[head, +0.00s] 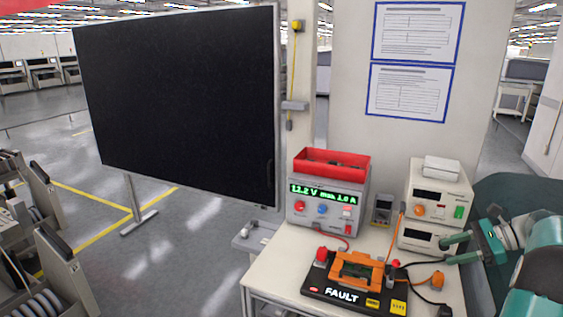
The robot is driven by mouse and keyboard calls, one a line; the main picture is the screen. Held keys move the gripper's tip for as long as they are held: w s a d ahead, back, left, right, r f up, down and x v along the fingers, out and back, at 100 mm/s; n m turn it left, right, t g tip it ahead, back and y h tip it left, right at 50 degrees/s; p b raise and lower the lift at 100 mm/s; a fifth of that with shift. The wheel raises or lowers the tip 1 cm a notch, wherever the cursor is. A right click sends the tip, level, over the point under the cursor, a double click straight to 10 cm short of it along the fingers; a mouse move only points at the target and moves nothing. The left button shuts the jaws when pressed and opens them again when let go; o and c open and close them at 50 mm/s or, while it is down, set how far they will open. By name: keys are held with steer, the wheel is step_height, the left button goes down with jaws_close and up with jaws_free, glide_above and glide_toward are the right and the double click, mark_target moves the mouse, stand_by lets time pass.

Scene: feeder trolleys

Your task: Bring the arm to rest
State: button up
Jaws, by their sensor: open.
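My gripper (447,251) is at the right of the head view, at the end of my teal and grey arm. Its two teal fingers point left and are apart. I see nothing between them. In the picture they overlap the lower front of the white instrument stack (436,200); I cannot tell how far they are from it. The rest of my arm runs off the right edge.
A white bench (268,272) holds a grey power supply (328,212) with a red bin (332,164) on top, and a black FAULT board (318,288) with an orange frame. Cables lie near the gripper. A dark screen (180,100) stands left. Feeder trolleys (62,270) stand at far left.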

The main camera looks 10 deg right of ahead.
steer(key=s+a+r+n+g+h, duration=0.15)
steer(key=a+r+n, duration=0.25)
steer(key=a, duration=0.7)
steer(key=s+a+r+n+g+h, duration=0.1)
steer(key=a+r+n+g+h, duration=0.2)
steer(key=a, duration=0.9)
steer(key=s+a+f+n+t+h, duration=0.3)
steer(key=s+a+n+h, duration=0.3)
steer(key=s+a+n, duration=0.7)
steer(key=s+a+t, duration=0.1)
steer(key=s+a, duration=0.1)
steer(key=s, duration=0.2)
steer(key=shift+n+t, duration=0.35)
steer(key=shift+n, duration=0.05)
steer(key=shift+s, duration=0.1)
steer(key=shift+c, duration=0.5)
